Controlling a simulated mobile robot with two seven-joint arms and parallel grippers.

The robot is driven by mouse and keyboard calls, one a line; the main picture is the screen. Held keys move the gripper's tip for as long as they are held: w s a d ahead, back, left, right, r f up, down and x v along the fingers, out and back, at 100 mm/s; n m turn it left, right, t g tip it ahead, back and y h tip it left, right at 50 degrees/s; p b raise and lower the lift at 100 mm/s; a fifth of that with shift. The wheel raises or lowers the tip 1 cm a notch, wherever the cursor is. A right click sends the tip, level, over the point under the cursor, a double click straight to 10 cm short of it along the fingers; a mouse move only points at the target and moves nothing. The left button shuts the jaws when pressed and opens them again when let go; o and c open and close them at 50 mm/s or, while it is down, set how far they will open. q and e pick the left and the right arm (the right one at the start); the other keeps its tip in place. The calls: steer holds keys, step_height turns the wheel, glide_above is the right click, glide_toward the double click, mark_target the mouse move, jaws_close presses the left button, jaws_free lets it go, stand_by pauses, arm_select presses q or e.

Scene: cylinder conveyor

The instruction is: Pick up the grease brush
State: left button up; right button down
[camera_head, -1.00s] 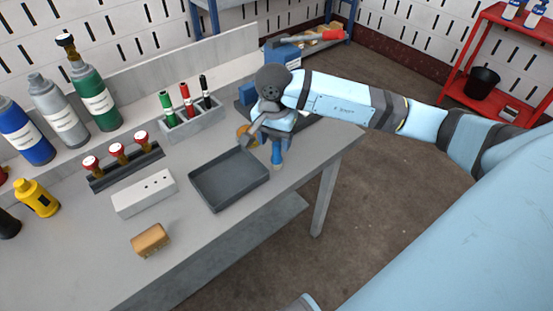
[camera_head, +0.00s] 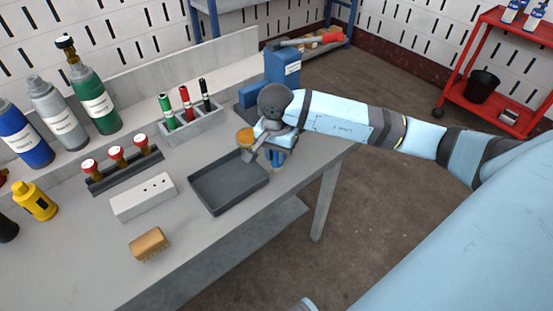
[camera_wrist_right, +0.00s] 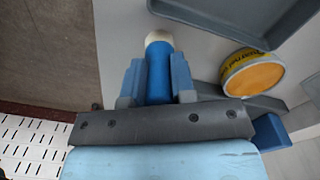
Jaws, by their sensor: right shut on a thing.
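The grease brush, with a blue handle and a pale whitish tip, stands between the fingers of my right gripper (camera_head: 276,150). The brush (camera_head: 276,162) shows only in small part in the head view, below the gripper at the bench's front right edge. In the right wrist view, the brush's blue body (camera_wrist_right: 158,76) lies between the two blue fingers of the gripper (camera_wrist_right: 157,88), which are shut on it. Its other end is hidden by the gripper. I cannot tell whether it still touches the bench. My left gripper is not in view.
A dark grey tray (camera_head: 205,202) lies just left of the gripper. A round yellow tin with an orange top (camera_wrist_right: 254,74) is close beside it. A blue box (camera_head: 283,66) stands behind. A marker holder (camera_head: 196,126), a white block (camera_head: 144,197) and a wooden-backed brush (camera_head: 149,243) are farther left.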

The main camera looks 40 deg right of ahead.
steer(key=shift+r, duration=0.6)
arm_select(q)
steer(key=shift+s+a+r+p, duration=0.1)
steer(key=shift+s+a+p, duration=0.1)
steer(key=shift+p, duration=0.95)
arm_select(e)
step_height(320, 180, up, 19)
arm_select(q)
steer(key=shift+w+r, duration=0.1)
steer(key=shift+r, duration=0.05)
arm_select(e)
steer(key=shift+f, duration=0.1)
steer(key=shift+w, duration=0.1)
